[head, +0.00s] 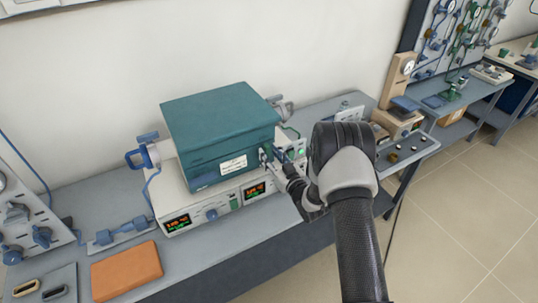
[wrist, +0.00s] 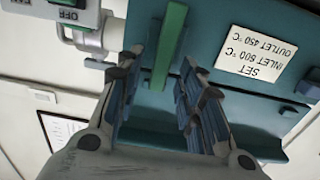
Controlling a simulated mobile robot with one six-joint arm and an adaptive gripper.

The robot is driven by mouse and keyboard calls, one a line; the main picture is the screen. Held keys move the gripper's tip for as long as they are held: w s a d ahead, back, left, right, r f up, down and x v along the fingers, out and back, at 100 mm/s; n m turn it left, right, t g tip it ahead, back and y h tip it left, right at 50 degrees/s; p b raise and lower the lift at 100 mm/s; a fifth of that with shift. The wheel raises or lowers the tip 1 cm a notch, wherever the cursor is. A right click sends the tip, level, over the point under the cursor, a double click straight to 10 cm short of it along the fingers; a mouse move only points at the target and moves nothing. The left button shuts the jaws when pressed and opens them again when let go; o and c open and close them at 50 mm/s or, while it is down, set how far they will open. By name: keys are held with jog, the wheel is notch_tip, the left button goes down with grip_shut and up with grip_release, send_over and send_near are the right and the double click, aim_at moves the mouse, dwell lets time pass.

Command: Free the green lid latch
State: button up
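The teal furnace lid (head: 215,115) sits on a white furnace base with its front facing me. In the wrist view, which is upside down, the green lid latch (wrist: 166,45) is a narrow upright bar on the teal front (wrist: 207,35), beside a white label. My gripper (wrist: 160,68) is open, with one finger on each side of the latch's line. Whether either finger touches the latch cannot be told. In the head view my gripper (head: 270,163) is at the right end of the lid's front, and it and the arm largely hide the latch.
The white base (head: 228,209) has two lit displays and a knob. An OFF switch (wrist: 70,14) is close to my gripper. An orange block (head: 127,270) and a blue clamp-like fitting (head: 143,152) are to the left. Small instruments (head: 397,140) stand at the right. The floor at right is clear.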

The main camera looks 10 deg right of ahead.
jog(key=shift+w+a, duration=0.2)
jog(key=shift+w, duration=0.45)
jog(key=shift+c, duration=0.5)
grip_shut()
